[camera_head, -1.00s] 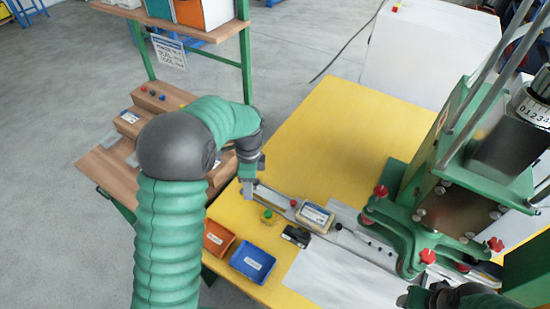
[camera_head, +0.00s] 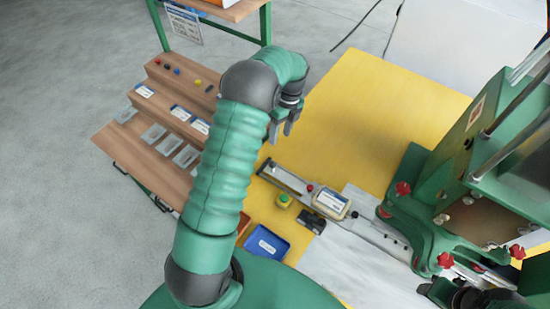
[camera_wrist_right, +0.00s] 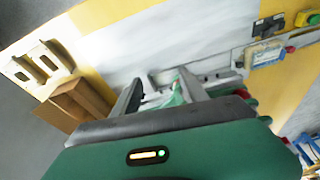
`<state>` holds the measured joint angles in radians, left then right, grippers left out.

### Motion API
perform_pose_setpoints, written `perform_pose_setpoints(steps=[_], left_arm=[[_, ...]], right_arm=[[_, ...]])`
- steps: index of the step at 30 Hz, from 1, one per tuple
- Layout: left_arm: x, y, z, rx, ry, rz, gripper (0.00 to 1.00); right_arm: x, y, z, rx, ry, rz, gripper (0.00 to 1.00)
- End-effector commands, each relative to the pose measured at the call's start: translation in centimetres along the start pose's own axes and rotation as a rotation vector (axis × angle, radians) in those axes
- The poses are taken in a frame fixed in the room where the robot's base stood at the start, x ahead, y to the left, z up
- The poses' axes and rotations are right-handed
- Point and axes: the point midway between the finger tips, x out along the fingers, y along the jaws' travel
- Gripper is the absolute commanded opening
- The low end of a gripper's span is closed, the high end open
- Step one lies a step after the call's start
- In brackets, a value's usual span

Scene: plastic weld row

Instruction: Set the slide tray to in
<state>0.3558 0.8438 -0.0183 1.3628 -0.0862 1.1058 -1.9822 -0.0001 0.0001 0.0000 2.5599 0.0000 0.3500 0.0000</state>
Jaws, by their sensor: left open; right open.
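The slide tray (camera_head: 331,203), a pale block with a white-and-blue label, sits on a long grey rail (camera_head: 360,225) on the yellow table. A red knob (camera_head: 309,188) is at its left end. The rail runs right toward the green press (camera_head: 425,195). My left gripper (camera_head: 281,134) is open and empty, just beyond the rail's left end and apart from the tray. My right gripper (camera_head: 445,292) is at the lower right, partly cut off. In the right wrist view, its open fingers (camera_wrist_right: 158,88) are empty, with the tray (camera_wrist_right: 265,53) farther off at upper right.
A green-and-yellow button box (camera_head: 283,201) and a black device (camera_head: 312,221) stand in front of the rail. A blue bin (camera_head: 266,243) is near the front edge. Wooden steps (camera_head: 165,110) stand at left. The yellow table behind the rail (camera_head: 370,110) is clear.

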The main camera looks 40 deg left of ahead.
Motion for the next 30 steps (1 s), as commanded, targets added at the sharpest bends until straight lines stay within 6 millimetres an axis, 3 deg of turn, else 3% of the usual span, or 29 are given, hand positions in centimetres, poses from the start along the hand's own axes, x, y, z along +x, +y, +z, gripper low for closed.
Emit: perform_pose_setpoints(steps=[9,15,19,27,30], left_arm=[[8.9,0.1,0.8,-0.001,0.013,0.006,0.49],[13.0,0.1,0.6,-0.002,0.009,0.003,0.49],[14.2,0.0,0.3,-0.001,0.006,0.001,0.49],[14.6,-0.1,0.4,-0.001,0.006,0.0,0.49],[14.7,0.0,0.6,-0.001,0.008,0.0,0.38]], right_arm=[[-1.0,0.0,-0.2,0.0,0.0,0.0,0.51],[-1.4,0.0,-0.3,0.0,0.0,0.0,0.51],[-1.5,0.0,-0.4,0.0,0.0,0.0,0.51],[-1.5,0.0,-0.3,0.0,0.0,0.0,0.51],[-1.5,0.0,-0.3,0.0,0.0,0.0,0.51]])
